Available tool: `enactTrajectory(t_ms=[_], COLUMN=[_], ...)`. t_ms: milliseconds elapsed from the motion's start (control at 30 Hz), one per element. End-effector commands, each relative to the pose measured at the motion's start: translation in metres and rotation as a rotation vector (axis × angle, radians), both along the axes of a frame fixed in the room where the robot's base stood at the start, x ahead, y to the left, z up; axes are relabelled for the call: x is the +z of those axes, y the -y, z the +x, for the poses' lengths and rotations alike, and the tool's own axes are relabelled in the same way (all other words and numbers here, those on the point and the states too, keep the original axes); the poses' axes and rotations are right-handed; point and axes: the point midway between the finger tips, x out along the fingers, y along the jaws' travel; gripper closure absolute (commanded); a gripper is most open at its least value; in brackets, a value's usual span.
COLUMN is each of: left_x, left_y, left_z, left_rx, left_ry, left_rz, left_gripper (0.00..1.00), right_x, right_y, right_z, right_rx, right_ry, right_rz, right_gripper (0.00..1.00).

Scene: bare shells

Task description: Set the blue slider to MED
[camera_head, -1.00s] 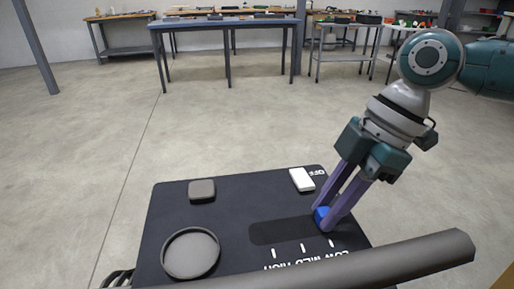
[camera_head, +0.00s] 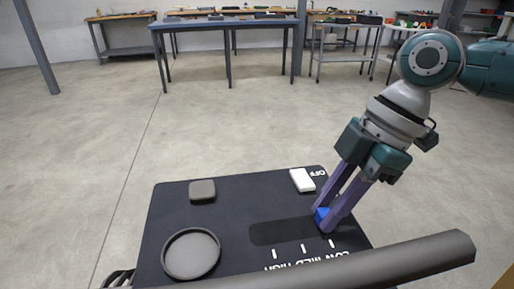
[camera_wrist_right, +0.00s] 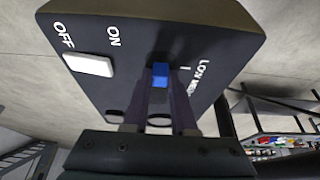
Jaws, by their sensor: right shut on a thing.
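The blue slider (camera_head: 321,215) sits at the right end of a dark slot (camera_head: 280,231) on a black panel (camera_head: 230,200) in the head view. It is level with the rightmost tick, at the LOW end of the upside-down labels. My right gripper (camera_head: 325,219) is shut on the slider, its two purple fingers partly covering it. In the right wrist view the slider (camera_wrist_right: 160,75) shows between the fingers, with LOW lettering beside it. The middle tick, MED, is left of the slider in the head view. My left gripper is not in view.
A white switch (camera_head: 302,180) with OFF lettering lies behind the slider. A dark square button (camera_head: 202,190) and a round dish-like part (camera_head: 190,254) are on the panel's left. A thick grey bar crosses the front. Work tables (camera_head: 230,23) stand far behind on open floor.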

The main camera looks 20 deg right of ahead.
Motion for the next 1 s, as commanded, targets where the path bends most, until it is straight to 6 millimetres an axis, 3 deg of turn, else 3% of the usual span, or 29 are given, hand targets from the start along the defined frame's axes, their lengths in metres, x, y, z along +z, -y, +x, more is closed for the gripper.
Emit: enactTrajectory(t_ms=[233, 567, 600, 833, 1000], left_x=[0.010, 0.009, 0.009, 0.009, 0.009], left_y=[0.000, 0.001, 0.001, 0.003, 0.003], left_z=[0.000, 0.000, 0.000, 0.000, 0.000], left_rx=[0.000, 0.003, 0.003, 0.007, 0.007], left_ry=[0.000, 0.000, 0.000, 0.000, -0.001], left_rz=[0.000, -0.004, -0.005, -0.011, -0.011], left_gripper=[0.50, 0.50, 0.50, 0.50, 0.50], right_x=[0.002, 0.001, 0.001, 0.001, 0.000], right_y=[-0.036, -0.039, -0.039, -0.039, -0.038], right_z=[0.008, 0.009, 0.009, 0.009, 0.009], right_rx=[0.003, 0.000, 0.000, 0.000, 0.000], right_ry=[-0.001, 0.000, 0.000, 0.000, 0.000], right_rz=[0.006, 0.003, 0.003, 0.002, 0.001], right_gripper=[1.00, 1.00, 0.72, 0.46, 0.45])
